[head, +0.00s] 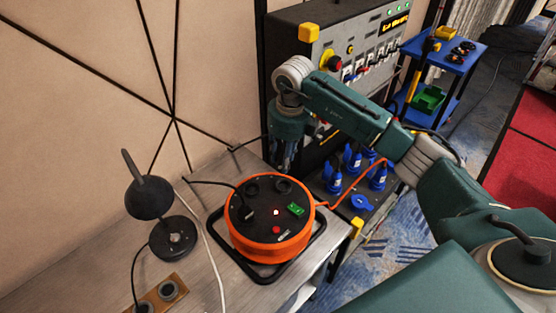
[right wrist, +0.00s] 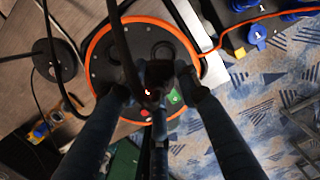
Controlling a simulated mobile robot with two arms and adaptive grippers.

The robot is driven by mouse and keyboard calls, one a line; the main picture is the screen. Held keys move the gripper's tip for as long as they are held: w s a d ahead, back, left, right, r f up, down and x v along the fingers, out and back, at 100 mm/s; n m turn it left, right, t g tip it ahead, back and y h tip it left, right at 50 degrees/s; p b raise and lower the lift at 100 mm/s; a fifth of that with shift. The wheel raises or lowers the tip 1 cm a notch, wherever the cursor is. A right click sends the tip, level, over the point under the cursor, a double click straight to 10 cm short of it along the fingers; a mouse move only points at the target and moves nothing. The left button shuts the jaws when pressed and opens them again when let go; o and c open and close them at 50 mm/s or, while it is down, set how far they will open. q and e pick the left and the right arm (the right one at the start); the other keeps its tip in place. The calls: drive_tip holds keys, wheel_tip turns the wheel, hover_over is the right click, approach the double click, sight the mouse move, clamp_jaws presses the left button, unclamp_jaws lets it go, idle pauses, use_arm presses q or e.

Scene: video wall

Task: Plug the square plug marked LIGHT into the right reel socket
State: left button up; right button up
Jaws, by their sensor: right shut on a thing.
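The orange cable reel (head: 268,245) sits on a black frame on the bench. Its black top bears round dark sockets, a red light and a green panel; the reel also shows in the right wrist view (right wrist: 190,38). My right gripper (head: 284,165) points down over the reel's far right part. In the right wrist view, its fingers are shut on a small dark plug (right wrist: 160,73) above the reel top. I cannot read the plug's marking or tell whether it touches a socket. A black cable (head: 212,183) runs to the reel's left side. My left gripper is not in view.
A black desk lamp (head: 150,198) stands left of the reel. A brown socket strip (head: 165,296) lies at the front left. A box with blue sockets (head: 362,203) and a control rack (head: 292,75) stand behind. The orange cable (head: 347,197) runs right from the reel.

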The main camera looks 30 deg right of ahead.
drive_tip(key=shift+d+m, duration=0.1)
drive_tip(key=shift+m, duration=0.2)
drive_tip(key=shift+w+d+f, duration=0.1)
drive_tip(key=shift+f, duration=0.2)
drive_tip(key=shift+f+b, duration=1.45)
drive_tip(key=shift+f, duration=0.7)
drive_tip(key=shift+f+b, duration=0.55)
drive_tip(key=shift+f, duration=0.15)
drive_tip(key=shift+f+b, duration=1)
drive_tip(key=shift+f, duration=0.1)
drive_tip(key=o, duration=1.3)
drive_tip(key=shift+o, duration=0.4)
